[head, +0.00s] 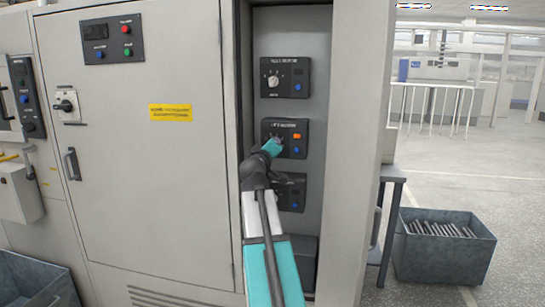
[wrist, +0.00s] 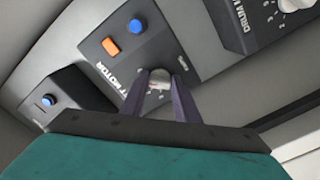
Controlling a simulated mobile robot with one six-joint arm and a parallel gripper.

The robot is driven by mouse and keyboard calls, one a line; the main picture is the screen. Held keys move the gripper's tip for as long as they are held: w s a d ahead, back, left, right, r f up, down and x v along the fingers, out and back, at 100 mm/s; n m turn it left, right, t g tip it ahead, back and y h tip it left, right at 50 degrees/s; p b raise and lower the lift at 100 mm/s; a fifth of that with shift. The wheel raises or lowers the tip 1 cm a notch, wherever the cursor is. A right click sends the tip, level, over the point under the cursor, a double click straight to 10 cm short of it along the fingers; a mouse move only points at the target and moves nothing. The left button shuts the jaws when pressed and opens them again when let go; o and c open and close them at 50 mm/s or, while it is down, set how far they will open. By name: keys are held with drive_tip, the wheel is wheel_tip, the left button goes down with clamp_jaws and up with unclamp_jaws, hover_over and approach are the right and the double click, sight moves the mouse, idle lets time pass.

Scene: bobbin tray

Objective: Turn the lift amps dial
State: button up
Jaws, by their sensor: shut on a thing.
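The lift motor panel (head: 294,130) is the middle one of three dark panels in the narrow cabinet bay. It carries an orange square button and a blue button, which also show in the wrist view. Its dial (wrist: 158,82) is a pale knob with a small red mark, seen between my fingers in the wrist view. My gripper (wrist: 160,78) is shut on this dial, one dark finger on each side. In the head view my gripper (head: 272,148) covers most of the dial, and the scale around it is hard to read.
The upper panel (head: 285,77) has a similar white dial. The lower panel (head: 291,192) is partly hidden by my arm. The bay's side walls stand close on both sides. A grey bin of rods (head: 444,262) stands on the floor at right, beside open floor.

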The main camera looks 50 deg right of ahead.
drive_tip(key=shift+f+m+b, duration=0.1)
drive_tip(key=shift+m+b, duration=1.7)
drive_tip(key=o, duration=1)
drive_tip(key=shift+o, duration=0.2)
drive_tip(key=p+v, duration=0.1)
drive_tip(key=v, duration=1.2)
drive_tip(key=shift+a, duration=0.35)
drive_tip(key=shift+s, duration=0.15)
